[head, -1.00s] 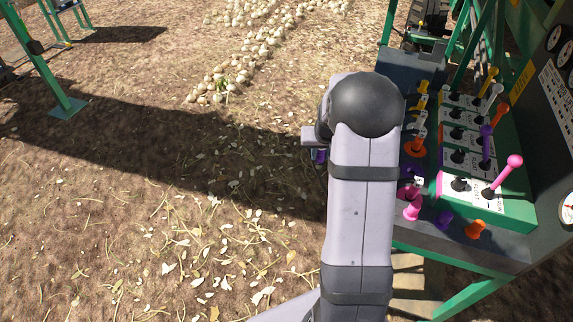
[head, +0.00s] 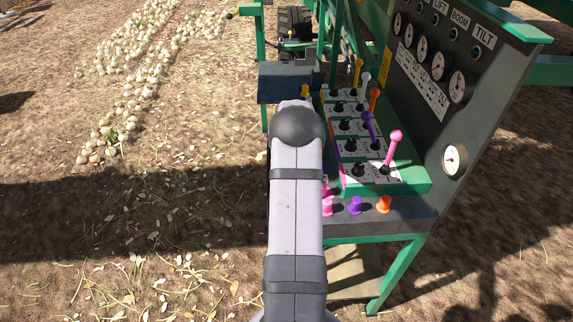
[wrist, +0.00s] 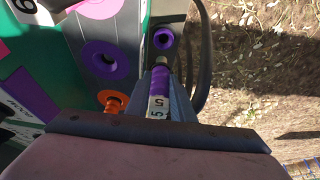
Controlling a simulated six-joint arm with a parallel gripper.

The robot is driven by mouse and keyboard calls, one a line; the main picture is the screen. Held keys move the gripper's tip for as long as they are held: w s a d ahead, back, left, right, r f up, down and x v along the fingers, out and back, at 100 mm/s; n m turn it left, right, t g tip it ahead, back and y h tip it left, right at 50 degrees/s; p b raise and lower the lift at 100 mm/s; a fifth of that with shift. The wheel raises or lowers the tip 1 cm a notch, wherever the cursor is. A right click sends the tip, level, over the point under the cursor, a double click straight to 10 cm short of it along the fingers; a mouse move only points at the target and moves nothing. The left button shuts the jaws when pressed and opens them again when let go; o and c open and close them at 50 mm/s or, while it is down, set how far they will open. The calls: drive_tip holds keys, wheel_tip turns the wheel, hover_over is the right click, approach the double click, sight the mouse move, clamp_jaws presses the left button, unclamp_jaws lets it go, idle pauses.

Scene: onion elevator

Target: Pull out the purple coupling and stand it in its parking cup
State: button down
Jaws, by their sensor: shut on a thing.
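My gripper (wrist: 163,78) is shut on the purple coupling (wrist: 159,82) in the wrist view. The coupling has a purple band and a white tag marked 5. A purple-rimmed cup (wrist: 163,38) with a dark opening lies just beyond the coupling's far end; whether they touch I cannot tell. A larger purple ring (wrist: 105,60) around a dark, empty hole is on the panel to the left. In the head view my arm hides the gripper and the coupling. A purple cup (head: 355,205) shows at the console's front edge.
An orange fitting (wrist: 112,100) is close left of my fingers, and a dark hose (wrist: 206,55) arcs on the right. The console (head: 455,95) has pink (head: 395,138), purple (head: 368,125) and other levers. Pink (head: 327,206) and orange (head: 384,204) fittings flank the purple cup.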

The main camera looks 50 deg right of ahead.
drive_tip(key=shift+f, duration=0.1)
drive_tip(key=shift+f+b, duration=2.05)
drive_tip(key=shift+f, duration=0.9)
drive_tip(key=shift+f+b, duration=1.3)
drive_tip(key=shift+f, duration=0.4)
idle(0.9)
idle(0.5)
drive_tip(key=c, duration=1.5)
unclamp_jaws()
drive_tip(key=shift+o, duration=0.2)
drive_tip(key=shift+o, duration=0.4)
drive_tip(key=shift+s+f, duration=0.1)
drive_tip(key=shift+s, duration=0.05)
